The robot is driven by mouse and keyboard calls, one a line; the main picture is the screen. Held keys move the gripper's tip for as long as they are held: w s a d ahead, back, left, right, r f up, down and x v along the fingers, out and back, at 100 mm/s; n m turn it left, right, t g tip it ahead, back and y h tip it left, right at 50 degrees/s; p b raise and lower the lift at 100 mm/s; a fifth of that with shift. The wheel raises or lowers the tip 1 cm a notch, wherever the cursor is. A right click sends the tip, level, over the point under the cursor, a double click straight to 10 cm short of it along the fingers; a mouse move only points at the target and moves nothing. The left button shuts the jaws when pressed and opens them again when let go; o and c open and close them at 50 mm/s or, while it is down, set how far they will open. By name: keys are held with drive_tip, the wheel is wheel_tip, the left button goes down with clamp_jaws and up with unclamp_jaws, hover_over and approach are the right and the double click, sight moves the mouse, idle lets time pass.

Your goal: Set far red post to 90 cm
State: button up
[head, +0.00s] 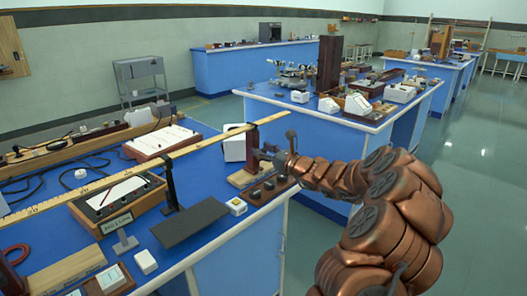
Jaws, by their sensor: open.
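A long yellow ruler (100,184) with printed marks runs from the left edge up to the right above the near blue bench. My gripper (268,153) is open just right of this post, at the end of my copper arm. The fingers are small here, and I cannot tell whether they touch the post. A second dark red post (8,276) is partly cut off at the lower left. The ruler's marks near the far post are too small to read.
A black stand (169,185) and a dark flat plate (190,223) are in the middle of the bench. A white block (236,148) is behind the far post. A dark box with knobs (268,189) lies at the bench edge below my gripper. Open floor lies right.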

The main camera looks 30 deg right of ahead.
drive_tip(key=shift+c, duration=0.2)
clamp_jaws()
idle(0.3)
